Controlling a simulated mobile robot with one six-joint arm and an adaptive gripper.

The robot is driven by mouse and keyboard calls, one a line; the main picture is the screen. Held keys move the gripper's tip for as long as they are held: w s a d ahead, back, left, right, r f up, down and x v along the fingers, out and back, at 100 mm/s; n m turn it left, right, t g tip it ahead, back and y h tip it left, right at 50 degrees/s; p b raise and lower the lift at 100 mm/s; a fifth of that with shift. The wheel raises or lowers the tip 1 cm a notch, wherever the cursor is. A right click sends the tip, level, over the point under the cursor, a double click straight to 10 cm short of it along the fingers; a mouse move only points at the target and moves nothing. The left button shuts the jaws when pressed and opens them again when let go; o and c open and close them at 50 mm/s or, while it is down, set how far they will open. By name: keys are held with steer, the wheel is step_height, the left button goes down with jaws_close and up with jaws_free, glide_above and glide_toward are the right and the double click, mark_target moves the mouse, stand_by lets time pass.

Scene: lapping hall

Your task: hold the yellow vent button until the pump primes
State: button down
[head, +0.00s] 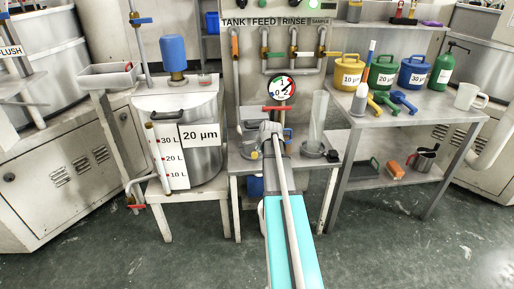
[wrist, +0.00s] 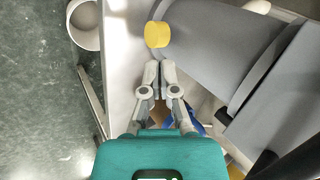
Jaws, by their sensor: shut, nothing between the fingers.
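The yellow vent button (wrist: 157,34) is a short round knob on the side of a grey cylindrical body (wrist: 215,40) in the wrist view. My gripper (wrist: 158,66) is shut and empty, its fingertips close together just below the button in the picture. A small gap shows between the tips and the button, so they look apart. In the head view a small yellow spot (head: 254,155) shows at the bench beside my arm; it may be this button. My arm hides the gripper there.
A pressure gauge (head: 282,88) and red-handled valve (head: 278,108) sit above the bench. A clear cylinder (head: 318,120) stands right of my arm. A 20 µm tank (head: 203,160) stands left. A shelf table (head: 410,115) holds coloured pots at right. The front floor is clear.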

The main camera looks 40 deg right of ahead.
steer(key=p+v, duration=0.6)
steer(key=v, duration=0.3)
steer(key=shift+p, duration=0.35)
stand_by(0.4)
steer(key=s+a+f+n+g+y, duration=0.15)
steer(key=s+a+n, duration=0.4)
steer(key=a, duration=0.85)
steer(key=s+a+f+n+g, duration=0.1)
steer(key=s+a+n+g, duration=0.2)
steer(key=a+n, duration=0.8)
steer(key=s+a+f+n+g, duration=0.15)
steer(key=s+a+n, duration=0.3)
steer(key=a, duration=1.15)
step_height(320, 180, up, 19)
steer(key=w+p, duration=0.1)
steer(key=p, duration=1.7)
steer(key=shift+d+f+g, duration=0.2)
steer(key=shift+d+g, duration=0.05)
steer(key=shift+g, duration=0.15)
